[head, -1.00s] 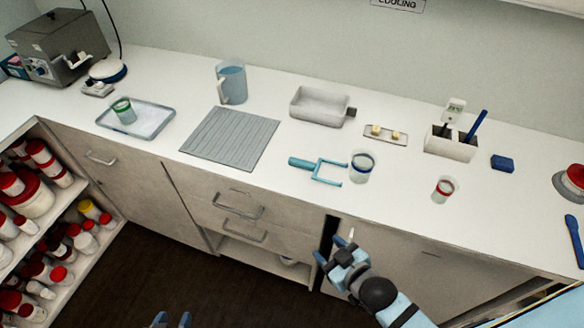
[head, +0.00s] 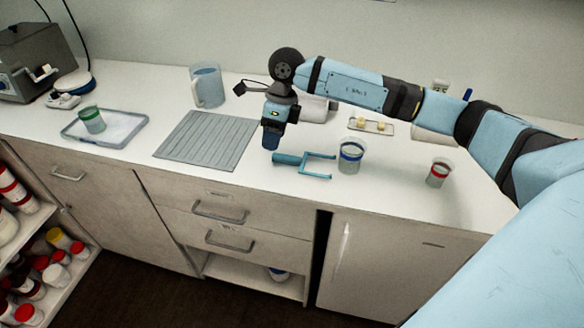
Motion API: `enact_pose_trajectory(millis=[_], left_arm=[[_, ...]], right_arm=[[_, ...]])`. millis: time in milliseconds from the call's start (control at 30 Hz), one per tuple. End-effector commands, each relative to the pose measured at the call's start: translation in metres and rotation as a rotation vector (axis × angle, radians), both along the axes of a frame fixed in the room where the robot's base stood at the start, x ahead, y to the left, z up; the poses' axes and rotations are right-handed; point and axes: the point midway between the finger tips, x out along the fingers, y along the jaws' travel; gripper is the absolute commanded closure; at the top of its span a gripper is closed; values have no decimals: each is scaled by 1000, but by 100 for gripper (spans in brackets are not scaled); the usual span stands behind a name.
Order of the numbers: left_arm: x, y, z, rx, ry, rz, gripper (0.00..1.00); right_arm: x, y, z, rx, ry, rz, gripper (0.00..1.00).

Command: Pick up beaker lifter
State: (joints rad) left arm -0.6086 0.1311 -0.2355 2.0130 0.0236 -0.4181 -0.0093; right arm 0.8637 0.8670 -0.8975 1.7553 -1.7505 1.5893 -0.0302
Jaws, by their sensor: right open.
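The beaker lifter (head: 306,163) is a light-blue two-pronged fork with a thick handle on its left end. It lies flat on the white counter, prongs pointing right towards a blue-banded beaker (head: 350,157). My right gripper (head: 270,143) points down just above and left of the handle, apart from it as far as I can tell. It is open and empty; its fingers are seen from the side and overlap. My left gripper is out of view.
A grey ribbed mat (head: 206,140) lies to the left, with a metal tray (head: 128,127) holding a green-banded beaker (head: 92,119) beyond it. A water jug (head: 207,86) stands behind. A red-banded beaker (head: 438,172) stands to the right. My arm partly hides a white dish (head: 314,108).

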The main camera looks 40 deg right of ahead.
Motion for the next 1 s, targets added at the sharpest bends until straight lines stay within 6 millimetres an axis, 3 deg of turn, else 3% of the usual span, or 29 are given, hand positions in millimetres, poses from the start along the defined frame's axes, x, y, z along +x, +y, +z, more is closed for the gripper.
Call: enact_pose_trajectory(millis=[33, 100, 233, 600, 1000], left_arm=[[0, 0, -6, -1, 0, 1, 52], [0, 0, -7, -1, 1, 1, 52], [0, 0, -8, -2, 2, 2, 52], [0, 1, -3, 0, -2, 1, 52], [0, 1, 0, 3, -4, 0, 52]], right_arm=[[7, -23, 7, -87, -19, -12, 47], [13, -45, 17, -181, -30, -26, 47], [16, -67, 23, -266, -37, -45, 47], [16, -68, -41, -275, -34, -47, 47], [14, -64, -72, -273, -35, -45, 47]])
